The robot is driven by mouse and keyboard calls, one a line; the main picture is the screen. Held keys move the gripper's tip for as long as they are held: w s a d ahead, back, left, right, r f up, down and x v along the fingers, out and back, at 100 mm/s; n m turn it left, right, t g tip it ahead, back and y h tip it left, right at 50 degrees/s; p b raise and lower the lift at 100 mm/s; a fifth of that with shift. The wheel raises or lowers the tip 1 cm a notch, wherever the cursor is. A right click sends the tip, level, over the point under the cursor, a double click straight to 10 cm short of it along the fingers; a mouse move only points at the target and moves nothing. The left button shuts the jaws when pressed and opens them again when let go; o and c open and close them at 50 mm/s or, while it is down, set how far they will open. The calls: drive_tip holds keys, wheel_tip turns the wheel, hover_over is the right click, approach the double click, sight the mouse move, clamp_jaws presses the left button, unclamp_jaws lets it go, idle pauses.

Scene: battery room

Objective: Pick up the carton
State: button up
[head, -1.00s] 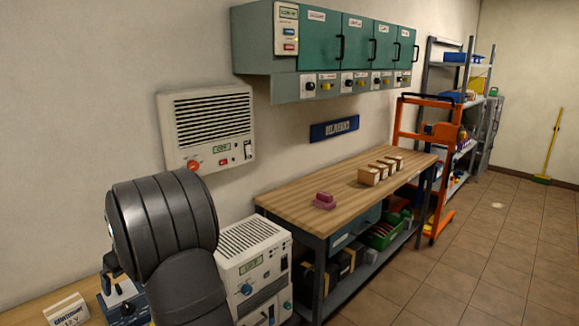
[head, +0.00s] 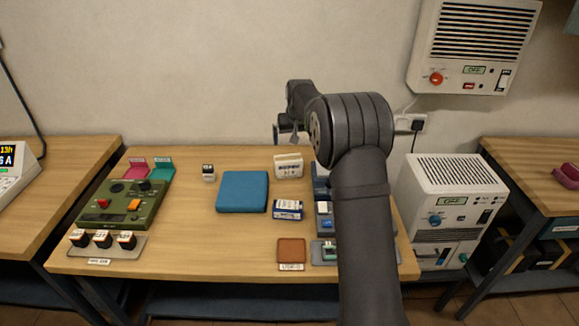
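No thing is plainly marked as the carton, and I cannot tell which box it is. A small blue-and-white box (head: 287,210) lies on the wooden bench, right of the blue pad. A cream box (head: 289,166) with a printed front stands behind it, near the wall. My gripper (head: 286,135) hangs above the bench's back edge, over the cream box and apart from it. Its fingers look parted, with nothing seen between them. My arm hides part of the bench's right side.
A blue pad (head: 242,192) lies mid-bench. A green device (head: 124,204) with buttons stands left, with several small dark-and-white blocks before it. A brown square tile (head: 291,250) lies at the front. Blue equipment (head: 324,215) stands beside my arm. A white unit (head: 452,205) stands right of the bench.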

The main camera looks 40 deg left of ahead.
sight(289, 159)
drive_tip(key=x, duration=1.1)
drive_tip(key=a+x, duration=0.1)
drive_tip(key=x, duration=0.5)
drive_tip(key=shift+s+f, duration=0.15)
drive_tip(key=shift+f, duration=0.05)
drive_tip(key=c, duration=1)
drive_tip(key=shift+r, duration=0.1)
drive_tip(key=shift+c, duration=0.6)
drive_tip(key=shift+r, duration=0.1)
